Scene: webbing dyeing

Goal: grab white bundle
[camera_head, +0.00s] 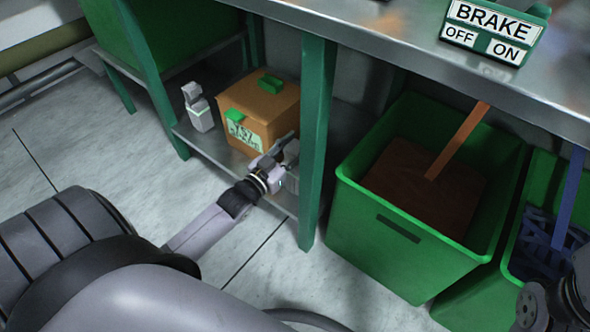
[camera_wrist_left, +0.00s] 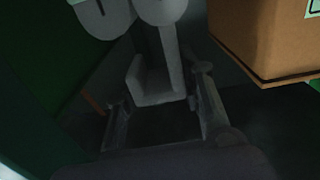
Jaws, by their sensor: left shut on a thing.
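My left gripper (camera_head: 285,160) reaches onto the low shelf just right of the orange box. Its jaws are shut on a pale bundle, which is mostly hidden by the gripper in the head view. In the left wrist view the white bundle (camera_wrist_left: 155,75) stands between the two fingers, its lower end between the fingertips and its rounded top beyond. Part of my right gripper (camera_head: 555,305) shows at the lower right corner; its fingertips cannot be made out.
The orange box (camera_head: 262,112) with green handles stands close beside the left gripper. A green table leg (camera_head: 316,140) is close on the right. A green bin (camera_head: 400,240) holds brown liquid and a paddle.

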